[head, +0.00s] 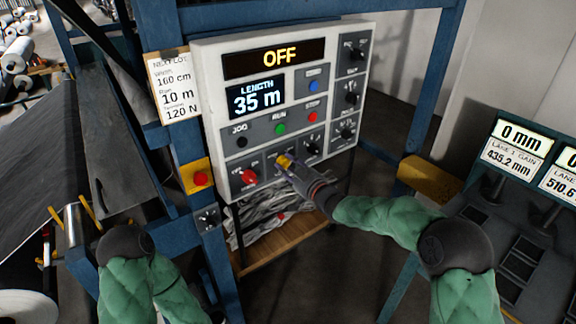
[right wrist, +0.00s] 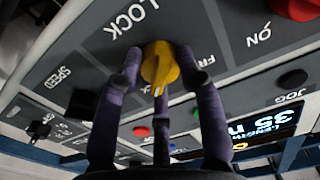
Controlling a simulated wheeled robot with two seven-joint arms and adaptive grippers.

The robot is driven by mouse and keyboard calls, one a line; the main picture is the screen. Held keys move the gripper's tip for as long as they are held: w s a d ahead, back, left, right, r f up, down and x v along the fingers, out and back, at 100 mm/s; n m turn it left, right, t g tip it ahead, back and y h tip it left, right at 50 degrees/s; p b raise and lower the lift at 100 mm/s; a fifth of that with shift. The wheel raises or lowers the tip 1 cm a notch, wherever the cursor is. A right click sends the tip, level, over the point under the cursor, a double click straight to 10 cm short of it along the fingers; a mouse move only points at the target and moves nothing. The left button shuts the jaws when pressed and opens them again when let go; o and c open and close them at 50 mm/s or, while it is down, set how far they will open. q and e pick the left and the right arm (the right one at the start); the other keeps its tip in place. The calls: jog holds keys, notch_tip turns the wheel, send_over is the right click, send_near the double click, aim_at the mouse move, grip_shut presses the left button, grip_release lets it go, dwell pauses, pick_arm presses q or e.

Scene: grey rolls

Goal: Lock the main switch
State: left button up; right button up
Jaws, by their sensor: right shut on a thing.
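The white control panel (head: 215,110) shows OFF on its top display (head: 275,58). A red rotary knob (head: 250,177) sits at its lower left; in the right wrist view it is cut off at the top right (right wrist: 298,8), near the label ON. Beside it is a yellow knob (head: 284,161), which also shows in the right wrist view (right wrist: 160,66) between the labels LOCK and FR…, the latter partly hidden. My right gripper (head: 290,168) is shut on the yellow knob, its dark purple fingers around it (right wrist: 165,72). My left gripper is not in view.
A red button on a yellow box (head: 200,178) sits on the blue frame left of the panel. Black knobs (head: 352,50) line the panel's right side. A console (head: 515,190) with displays stands at the right. Dark sheet material (head: 50,150) lies at the left.

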jog(key=shift+f, duration=0.1)
jog(key=o, duration=1.1)
jog(key=shift+o, duration=0.2)
jog(key=v, duration=1.2)
jog(key=s+d+f+m+g+h, duration=0.1)
jog(key=s+f+m+g+h, duration=0.25)
jog(key=f, duration=1.05)
jog(key=s+d+f+m+g+h, duration=0.2)
jog(key=s+f, duration=0.3)
jog(key=f, duration=0.8)
jog(key=s+f+m+g, duration=0.1)
jog(key=s+f+g, duration=0.2)
jog(key=s, duration=0.6)
jog(key=s+f+m+g, duration=0.1)
jog(key=s+f+g, duration=0.1)
jog(key=s+f, duration=0.6)
jog(key=s+f+m+g+h, duration=0.1)
jog(key=s+f+m+g, duration=0.1)
jog(key=s+f, duration=0.4)
jog(key=s+g, duration=0.1)
jog(key=s, duration=0.2)
jog(key=shift+s+a+g, duration=0.25)
jog(key=shift+s+g, duration=0.1)
